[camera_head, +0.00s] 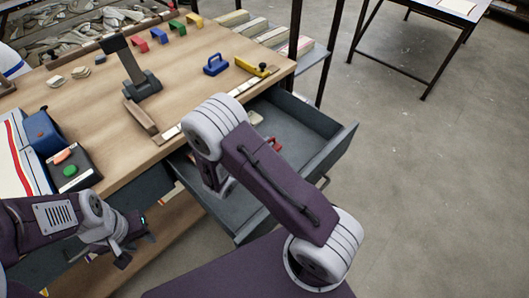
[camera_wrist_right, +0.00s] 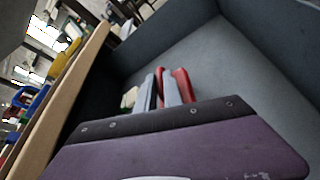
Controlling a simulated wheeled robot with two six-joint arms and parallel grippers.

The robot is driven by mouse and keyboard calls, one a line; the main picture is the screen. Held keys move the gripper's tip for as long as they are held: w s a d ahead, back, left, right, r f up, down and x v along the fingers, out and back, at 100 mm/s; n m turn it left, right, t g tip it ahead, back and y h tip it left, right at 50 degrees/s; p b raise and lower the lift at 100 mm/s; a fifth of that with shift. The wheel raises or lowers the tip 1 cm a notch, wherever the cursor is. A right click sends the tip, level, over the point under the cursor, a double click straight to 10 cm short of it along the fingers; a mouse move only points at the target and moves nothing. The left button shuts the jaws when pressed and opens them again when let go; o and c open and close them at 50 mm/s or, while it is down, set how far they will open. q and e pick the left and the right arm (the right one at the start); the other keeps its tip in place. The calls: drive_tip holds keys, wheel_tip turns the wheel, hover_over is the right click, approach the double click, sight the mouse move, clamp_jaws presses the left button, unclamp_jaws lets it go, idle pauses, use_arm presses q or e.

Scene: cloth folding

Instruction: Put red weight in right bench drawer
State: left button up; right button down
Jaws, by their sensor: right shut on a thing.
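The red weight (camera_wrist_right: 184,86) is between the fingers of my right gripper (camera_wrist_right: 170,88) in the right wrist view, and part of it is hidden by them. The gripper is shut on it. In the head view, a bit of the red weight (camera_head: 229,187) shows beside my right gripper (camera_head: 220,184), low inside the open right bench drawer (camera_head: 318,119). My forearm hides much of the drawer there. I cannot tell whether the weight touches the drawer floor. My left gripper (camera_head: 133,238) is empty and looks open, in front of the bench at the lower left.
A button box (camera_head: 72,172) stands at the left. A small pale item (camera_head: 255,118) lies in the drawer. Open floor lies right.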

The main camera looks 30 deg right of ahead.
wheel_tip(320, 180, down, 4)
drive_tip(key=shift+r+b, duration=0.15)
drive_tip(key=shift+b, duration=0.5)
drive_tip(key=shift+r, duration=0.1)
drive_tip(key=c, duration=1.9)
unclamp_jaws()
drive_tip(key=shift+f, duration=0.2)
drive_tip(key=o, duration=0.4)
